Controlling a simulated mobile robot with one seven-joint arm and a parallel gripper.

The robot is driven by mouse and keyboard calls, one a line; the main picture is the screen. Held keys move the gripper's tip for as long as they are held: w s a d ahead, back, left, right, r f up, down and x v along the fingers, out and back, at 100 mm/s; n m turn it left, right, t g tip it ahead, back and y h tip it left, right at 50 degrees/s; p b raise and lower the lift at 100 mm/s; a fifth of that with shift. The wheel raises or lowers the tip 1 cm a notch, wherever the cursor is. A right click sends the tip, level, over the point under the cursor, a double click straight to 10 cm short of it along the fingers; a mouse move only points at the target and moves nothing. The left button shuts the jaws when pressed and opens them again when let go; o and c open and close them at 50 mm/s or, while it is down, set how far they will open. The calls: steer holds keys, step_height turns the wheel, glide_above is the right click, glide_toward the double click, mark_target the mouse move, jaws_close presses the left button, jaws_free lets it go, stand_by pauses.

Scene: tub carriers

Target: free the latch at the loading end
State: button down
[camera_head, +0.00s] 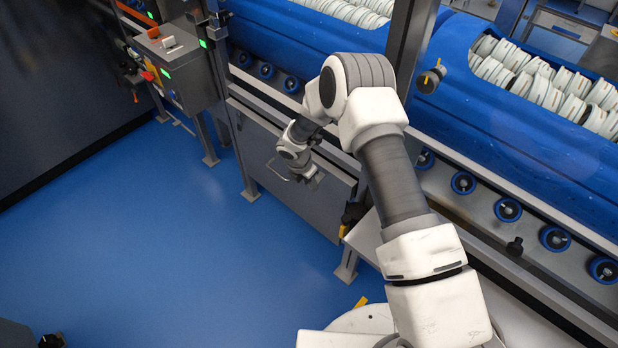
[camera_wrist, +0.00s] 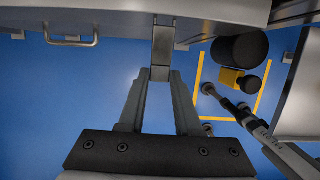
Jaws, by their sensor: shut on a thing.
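In the wrist view my gripper (camera_wrist: 160,76) has its two fingers closed in on a narrow grey metal piece (camera_wrist: 162,45) that stands out from the edge of a grey panel (camera_wrist: 110,10). I cannot tell whether this piece is the latch; its far end is hidden. In the head view my gripper (camera_head: 312,180) is small, partly hidden by my wrist, and lies against the front of the grey panel, right of a wire handle (camera_head: 278,172). A black knob with a yellow mark (camera_head: 430,78) sits by the right blue tub (camera_head: 520,110).
Blue tubs hold rows of white pieces. Blue-ringed rollers (camera_head: 508,210) line the rail below. A grey control box (camera_head: 180,70) stands at the upper left. A black cylinder (camera_wrist: 238,50) and a yellow block (camera_wrist: 230,78) are right of my fingers.

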steer(key=shift+a+r, duration=0.1)
stand_by(0.3)
steer(key=c, duration=0.6)
jaws_free()
steer(key=p+v, duration=0.1)
steer(key=v, duration=1.6)
steer(key=shift+w+d+r, duration=0.25)
steer(key=shift+r, duration=0.1)
